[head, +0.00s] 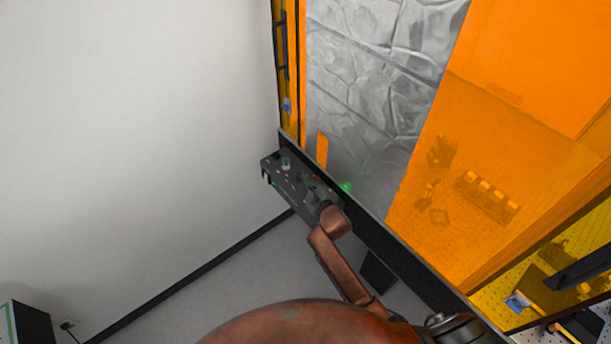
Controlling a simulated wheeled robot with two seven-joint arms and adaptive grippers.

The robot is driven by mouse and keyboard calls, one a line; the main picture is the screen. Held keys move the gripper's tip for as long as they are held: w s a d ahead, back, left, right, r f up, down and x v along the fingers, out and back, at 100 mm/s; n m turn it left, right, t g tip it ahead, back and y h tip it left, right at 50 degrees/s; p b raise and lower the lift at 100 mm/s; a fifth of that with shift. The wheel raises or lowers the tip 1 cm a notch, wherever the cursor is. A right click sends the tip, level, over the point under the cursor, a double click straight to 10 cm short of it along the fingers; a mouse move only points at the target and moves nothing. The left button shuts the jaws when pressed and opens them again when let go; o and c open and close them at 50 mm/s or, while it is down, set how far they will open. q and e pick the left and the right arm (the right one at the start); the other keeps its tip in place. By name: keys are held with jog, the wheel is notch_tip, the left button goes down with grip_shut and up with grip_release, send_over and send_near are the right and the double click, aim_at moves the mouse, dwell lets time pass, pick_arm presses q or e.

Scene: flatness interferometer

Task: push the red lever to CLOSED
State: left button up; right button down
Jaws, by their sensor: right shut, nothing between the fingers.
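A dark control box (278,176) is fixed along the black lower rail of the enclosure, near the middle of the head view. My right gripper (312,188) is shut and empty, over the right part of the box, beside that spot. My arm and gripper hide part of the box. I cannot tell whether the gripper touches anything. My left gripper is out of view.
Orange enclosure panels (540,90) and a crinkled silvery panel (370,70) rise behind the box. A white wall (130,120) stands at left. Grey floor (215,285) is open below the box.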

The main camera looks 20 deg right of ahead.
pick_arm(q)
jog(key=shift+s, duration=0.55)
pick_arm(e)
jog(key=v, duration=0.7)
jog(key=shift+w+d+r, duration=0.15)
jog(key=shift+d+r, duration=0.1)
jog(key=shift+d, duration=0.15)
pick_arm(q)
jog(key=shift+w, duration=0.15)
